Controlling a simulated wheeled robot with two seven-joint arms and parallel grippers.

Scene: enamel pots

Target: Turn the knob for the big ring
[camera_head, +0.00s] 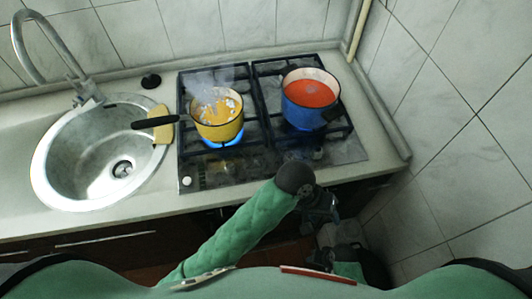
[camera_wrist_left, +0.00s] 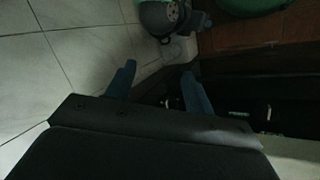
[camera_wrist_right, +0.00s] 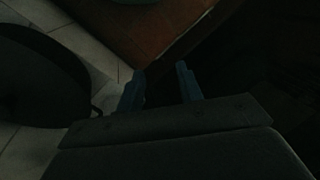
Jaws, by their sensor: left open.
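The gas hob (camera_head: 262,166) has a glossy dark front strip. A pale round knob (camera_head: 187,181) shows at its left end, and a dark knob-like shape (camera_head: 318,153) shows toward the right. Other knobs are hard to make out. My left gripper (camera_head: 322,212) is in front of the counter edge, below the hob's right part, and touches no knob. Its fingers (camera_wrist_left: 158,85) stand apart and empty in the left wrist view. My right gripper's fingers (camera_wrist_right: 160,80) are apart and empty in the dim right wrist view, low near the floor.
A yellow pot (camera_head: 218,129) steams over a blue flame on the left burner. A blue pot (camera_head: 305,117) with red contents stands on the right grate. The sink (camera_head: 60,175) is at left, with a yellow sponge-like item (camera_head: 162,134) beside it. A tiled wall (camera_head: 455,160) bounds the right.

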